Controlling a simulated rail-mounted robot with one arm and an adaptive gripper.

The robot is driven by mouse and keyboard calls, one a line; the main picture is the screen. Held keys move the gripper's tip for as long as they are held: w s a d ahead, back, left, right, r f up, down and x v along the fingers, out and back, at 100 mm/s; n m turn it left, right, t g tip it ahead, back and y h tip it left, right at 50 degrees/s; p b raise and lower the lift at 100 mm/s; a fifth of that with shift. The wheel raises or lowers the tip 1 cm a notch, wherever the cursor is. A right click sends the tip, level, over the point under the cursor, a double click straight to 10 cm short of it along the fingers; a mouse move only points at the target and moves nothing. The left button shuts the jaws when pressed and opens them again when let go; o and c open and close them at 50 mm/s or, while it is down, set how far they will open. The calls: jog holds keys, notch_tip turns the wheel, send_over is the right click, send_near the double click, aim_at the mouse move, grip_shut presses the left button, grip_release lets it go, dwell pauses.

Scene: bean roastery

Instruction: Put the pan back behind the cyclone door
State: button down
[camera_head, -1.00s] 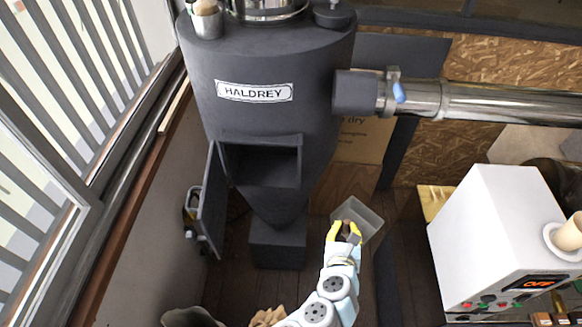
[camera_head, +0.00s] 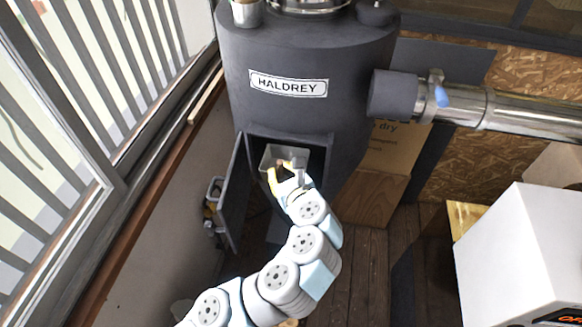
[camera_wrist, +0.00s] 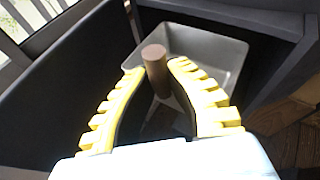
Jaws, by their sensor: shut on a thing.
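The cyclone (camera_head: 300,115) is a dark grey drum labelled HALDREY. Its door (camera_head: 234,195) stands open to the left of a square opening (camera_head: 321,146). The pan (camera_head: 281,152) is a grey open tray at the mouth of that opening; how far in it reaches is hard to tell. My gripper (camera_head: 287,166) is in front of the opening, its yellow fingers shut on the pan's brown handle. In the wrist view the pan (camera_wrist: 215,50) lies ahead, its handle (camera_wrist: 154,58) between the fingers (camera_wrist: 160,72). The pan looks empty where I see it.
The slatted window (camera_head: 80,80) and wall are on the left. A metal pipe (camera_head: 480,108) runs off to the right. A white machine (camera_head: 525,250) stands at lower right, and a cardboard box (camera_head: 390,150) sits behind the cyclone. The floor between is open.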

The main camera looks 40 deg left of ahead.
aim_at(290, 161)
jog(key=w+a+f, duration=0.1)
jog(key=w+a, duration=0.1)
jog(key=w, duration=0.1)
jog(key=w+a+f+p, duration=0.1)
jog(key=w, duration=0.1)
jog(key=shift+w+a+f, duration=0.1)
jog(key=shift+w+f, duration=0.15)
jog(key=shift+f, duration=0.05)
jog(key=w+a+f, duration=0.1)
jog(key=f, duration=0.1)
jog(key=w+a+f, duration=0.1)
jog(key=w+f, duration=0.1)
jog(key=w+a+f+p, duration=0.1)
jog(key=w, duration=0.1)
jog(key=shift+f, duration=0.4)
jog(key=shift+w+a+f, duration=0.1)
jog(key=shift+w+f, duration=0.15)
jog(key=shift+f, duration=0.5)
jog(key=shift+f+p, duration=0.5)
jog(key=shift+f, duration=0.75)
jog(key=shift+f, duration=0.15)
jog(key=c, duration=1.2)
grip_release()
